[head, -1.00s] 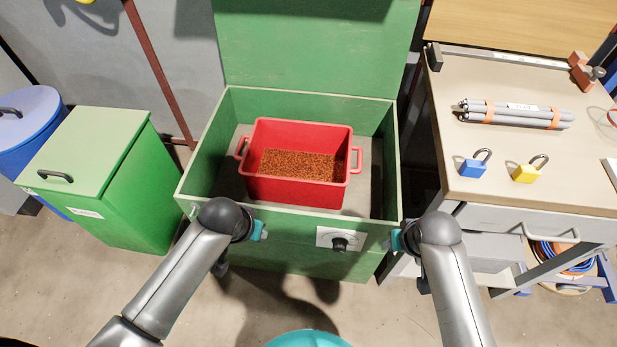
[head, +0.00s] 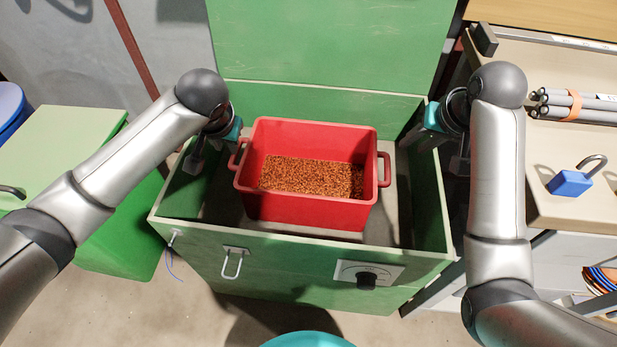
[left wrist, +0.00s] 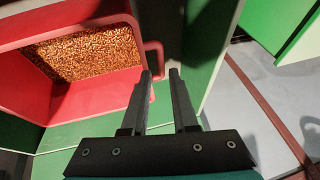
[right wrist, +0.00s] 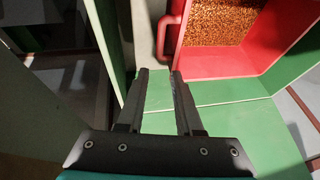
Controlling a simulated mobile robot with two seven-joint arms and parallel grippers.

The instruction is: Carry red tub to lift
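The red tub (head: 305,212) sits upright inside an open green box (head: 300,258), with brown granules (head: 312,177) in it. It has a handle at each end, left (head: 238,157) and right (head: 385,170). My left gripper (left wrist: 160,75) is above the box's left side, open and empty; the tub's left handle (left wrist: 155,58) shows just beyond its fingertips. My right gripper (right wrist: 159,75) is above the box's right side, open and empty; the right handle (right wrist: 168,36) shows beyond its fingertips. In the head view the fingertips are mostly hidden. I cannot identify a lift.
The box's green lid (head: 330,40) stands raised behind the tub. A workbench on the right holds grey tubes (head: 580,105) and a blue padlock (head: 570,183). A lidded green bin (head: 60,150) stands at left. A teal round thing (head: 306,340) shows at the bottom edge.

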